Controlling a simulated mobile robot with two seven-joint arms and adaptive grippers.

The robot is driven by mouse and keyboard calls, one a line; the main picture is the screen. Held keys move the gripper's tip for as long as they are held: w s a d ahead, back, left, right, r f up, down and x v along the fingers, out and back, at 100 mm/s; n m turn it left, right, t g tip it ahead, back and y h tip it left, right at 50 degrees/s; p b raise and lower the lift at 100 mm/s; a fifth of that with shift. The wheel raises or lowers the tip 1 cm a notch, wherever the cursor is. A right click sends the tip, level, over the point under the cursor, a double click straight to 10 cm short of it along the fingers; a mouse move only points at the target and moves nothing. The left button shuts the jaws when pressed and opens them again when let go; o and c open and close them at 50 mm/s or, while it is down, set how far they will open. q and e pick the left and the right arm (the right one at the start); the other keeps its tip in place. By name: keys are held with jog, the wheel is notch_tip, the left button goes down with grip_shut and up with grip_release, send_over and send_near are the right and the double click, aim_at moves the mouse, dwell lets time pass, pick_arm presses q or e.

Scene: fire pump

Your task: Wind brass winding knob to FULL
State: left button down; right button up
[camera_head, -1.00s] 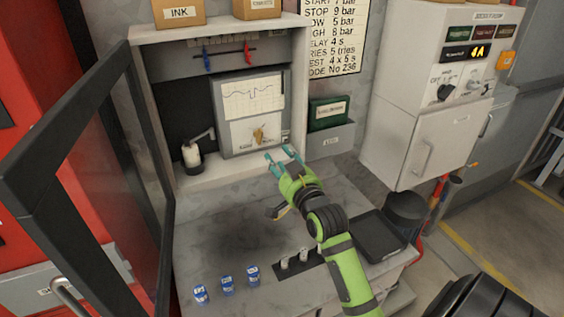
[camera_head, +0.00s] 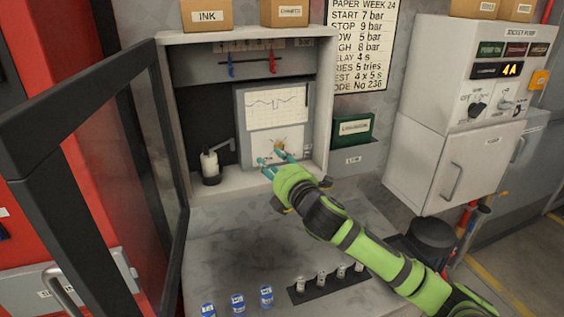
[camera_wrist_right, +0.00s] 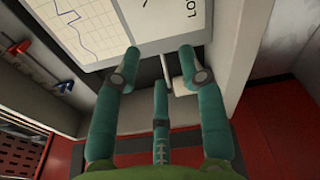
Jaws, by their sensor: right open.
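The brass winding knob (camera_head: 280,146) is a small golden shape on the lower front of the grey chart recorder (camera_head: 240,120), partly covered by a fingertip. My right gripper (camera_head: 271,157) is open, its teal fingers spread at the recorder's lower front, just below and in front of the knob. I cannot tell whether a finger touches the knob. The right wrist view shows the open fingers (camera_wrist_right: 159,55) at the recorder's lower edge, with the chart (camera_wrist_right: 75,28) at upper left. I cannot make out the knob there. My left gripper is not in view.
The recorder stands in an open white cabinet (camera_head: 324,110), its dark-framed glass door (camera_head: 150,150) swung out at left. An ink bottle (camera_head: 210,165) stands left of the recorder. Blue-labelled bottles (camera_head: 238,303) and a dark rack (camera_head: 300,291) of small vials are on the bench.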

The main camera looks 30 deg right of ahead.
aim_at(281, 149)
jog(key=d+n, duration=0.1)
jog(key=n, duration=0.2)
jog(key=d+n+h, duration=0.1)
jog(key=d+n, duration=0.1)
jog(key=n, duration=0.1)
jog(key=d+n+h+b, duration=0.1)
jog(key=d+n, duration=0.1)
jog(key=n, duration=0.2)
jog(key=shift+w+f, duration=0.25)
jog(key=shift+f, duration=0.05)
jog(key=p+x, duration=0.1)
jog(key=x, duration=0.3)
jog(key=shift+w+p, duration=0.2)
jog(key=shift+p, duration=0.1)
jog(key=shift+x, duration=0.8)
jog(key=shift+f, duration=0.15)
grip_shut()
